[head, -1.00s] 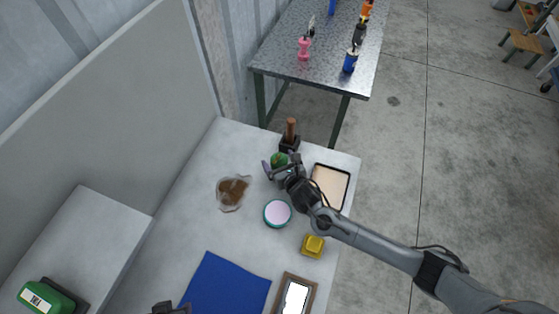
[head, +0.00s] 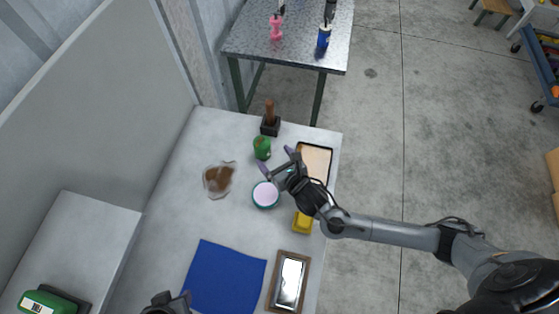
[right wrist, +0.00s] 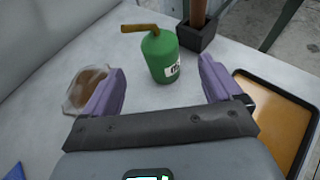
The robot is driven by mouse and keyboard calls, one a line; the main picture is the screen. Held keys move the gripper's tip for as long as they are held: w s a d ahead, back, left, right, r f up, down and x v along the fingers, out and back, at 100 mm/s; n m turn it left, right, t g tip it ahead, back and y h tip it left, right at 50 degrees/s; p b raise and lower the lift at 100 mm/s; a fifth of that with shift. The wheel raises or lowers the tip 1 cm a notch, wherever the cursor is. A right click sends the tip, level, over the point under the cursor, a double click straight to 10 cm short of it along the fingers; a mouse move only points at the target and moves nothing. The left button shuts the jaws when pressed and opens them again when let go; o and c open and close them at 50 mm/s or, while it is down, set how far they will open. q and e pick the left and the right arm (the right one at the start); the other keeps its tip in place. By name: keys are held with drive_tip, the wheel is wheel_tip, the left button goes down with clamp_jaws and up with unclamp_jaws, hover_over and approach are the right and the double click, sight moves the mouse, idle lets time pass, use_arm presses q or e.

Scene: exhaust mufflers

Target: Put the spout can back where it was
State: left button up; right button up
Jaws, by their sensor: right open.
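The spout can (head: 262,148) is green with a brown spout and stands upright on the white table, just in front of a dark block with a brown handle. In the right wrist view the can (right wrist: 163,62) shows its white label, with the spout pointing left. My right gripper (head: 276,161) is open and empty; its purple fingers point toward the can, which stands beyond the fingertips with a gap. My left gripper (head: 167,303) shows only in part at the bottom edge of the head view, and its jaws are unclear.
The dark block (head: 270,126) stands close behind the can. A round lidded tin (head: 265,195), yellow object (head: 303,222), blue mat (head: 226,278) and framed device (head: 290,281) lie nearer.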

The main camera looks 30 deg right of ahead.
drive_tip(key=s+m, duration=0.2)
drive_tip(key=s+a+m+g, duration=0.1)
drive_tip(key=m, duration=0.2)
drive_tip(key=s+a+m+g, duration=0.1)
drive_tip(key=s+m, duration=0.1)
drive_tip(key=m, duration=0.1)
drive_tip(key=shift+s+a+r, duration=0.15)
drive_tip(key=shift+s, duration=0.2)
drive_tip(key=s+m+g, duration=0.1)
drive_tip(key=s+m, duration=0.2)
drive_tip(key=m, duration=0.3)
drive_tip(key=s+d+m+g, duration=0.1)
drive_tip(key=s+m+g, duration=0.1)
drive_tip(key=m, duration=0.3)
drive_tip(key=s+d+m+g, duration=0.1)
drive_tip(key=s+m+g, duration=0.1)
drive_tip(key=s+m, duration=0.3)
drive_tip(key=shift+d+r+m, duration=0.1)
drive_tip(key=shift+m, duration=0.7)
drive_tip(key=s+d+m+g, duration=0.2)
drive_tip(key=s+d+m, duration=0.2)
drive_tip(key=s+m, duration=0.3)
drive_tip(key=shift+s+r+m+g+h, duration=0.15)
drive_tip(key=shift+m+g+h, duration=0.2)
drive_tip(key=shift+m, duration=0.65)
drive_tip(key=shift+s, duration=0.1)
